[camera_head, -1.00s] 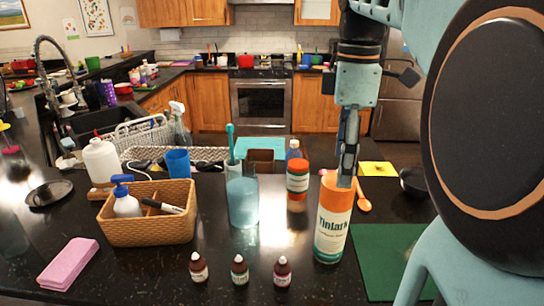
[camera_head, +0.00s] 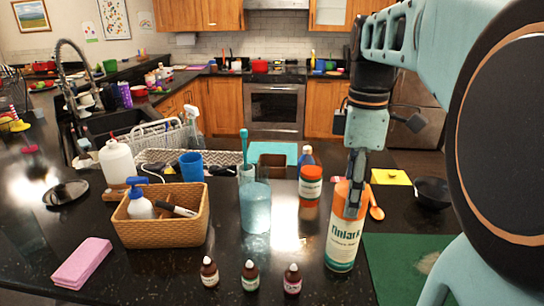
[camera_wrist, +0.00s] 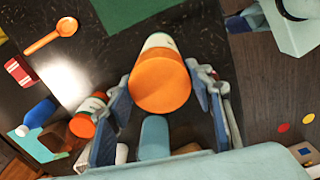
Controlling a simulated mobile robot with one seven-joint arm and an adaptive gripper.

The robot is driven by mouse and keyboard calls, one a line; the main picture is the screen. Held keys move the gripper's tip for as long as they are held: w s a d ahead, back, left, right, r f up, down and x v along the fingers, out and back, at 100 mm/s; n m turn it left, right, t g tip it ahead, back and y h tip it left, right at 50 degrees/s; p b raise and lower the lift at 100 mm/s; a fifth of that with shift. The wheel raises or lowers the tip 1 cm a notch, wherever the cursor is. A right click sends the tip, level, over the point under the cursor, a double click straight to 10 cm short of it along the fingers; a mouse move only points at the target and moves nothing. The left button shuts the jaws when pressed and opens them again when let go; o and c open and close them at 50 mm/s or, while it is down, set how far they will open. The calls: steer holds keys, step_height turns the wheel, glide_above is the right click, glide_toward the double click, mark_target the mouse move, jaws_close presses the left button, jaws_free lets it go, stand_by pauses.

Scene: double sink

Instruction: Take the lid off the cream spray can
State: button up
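The cream spray can (camera_head: 343,240) stands upright on the dark counter with its orange lid (camera_head: 340,195) on. My gripper (camera_head: 354,200) points down at the lid, and its near finger hides part of the lid in the head view. In the wrist view, the round orange lid top (camera_wrist: 160,82) lies between the two fingertips of my gripper (camera_wrist: 160,92), one on each side. Narrow gaps seem to show between fingers and lid, so the gripper looks open around it. Most of the can's body is hidden below the lid in the wrist view.
An orange-capped jar (camera_head: 310,185) and a clear blue tumbler (camera_head: 255,208) stand left of the can. Small brown bottles (camera_head: 250,275) stand in front. A green mat (camera_head: 405,262), orange spoon (camera_head: 375,205) and black bowl (camera_head: 432,192) lie to the right.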

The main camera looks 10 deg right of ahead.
steer(key=shift+c, duration=1.1)
steer(key=shift+r, duration=0.1)
steer(key=shift+r, duration=0.45)
step_height(320, 180, up, 2)
steer(key=shift+w+d+r, duration=0.1)
steer(key=shift+w+r, duration=0.05)
steer(key=shift+r, duration=0.05)
steer(key=w+d+r+p, duration=0.3)
steer(key=w+d+r, duration=0.5)
steer(key=w+r, duration=0.1)
steer(key=shift+w+r+p, duration=0.25)
steer(key=shift+w+p, duration=0.05)
steer(key=shift+w, duration=0.55)
